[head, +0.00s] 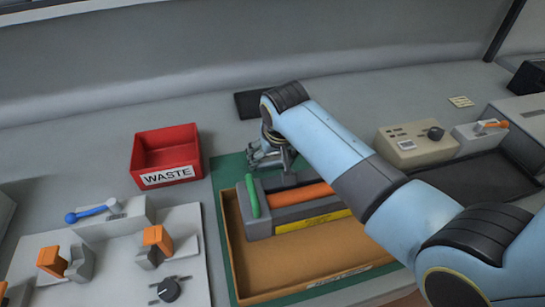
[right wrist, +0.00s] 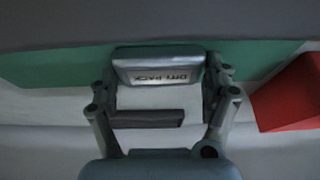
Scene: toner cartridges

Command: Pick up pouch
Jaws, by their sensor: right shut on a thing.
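The pouch (right wrist: 160,77) is a small pale grey pack with a white label of dark, upside-down lettering. It shows in the upper middle of the right wrist view, between the two fingers. My right gripper (head: 268,158) is shut on it, near the back edge of the tan tray in the head view. In the head view the pouch is hard to tell from the grey fingers. The tray (head: 233,246) holds a grey toner cartridge (head: 290,213) with an orange roller and a green end piece. My left gripper is not in view.
A red WASTE bin (head: 166,156) stands left of the gripper. A green mat (head: 228,168) lies under the tray. A grey fixture with orange clamps (head: 52,261) and a blue lever is at the lower left. A beige box (head: 411,144) with a black knob stands right of my arm.

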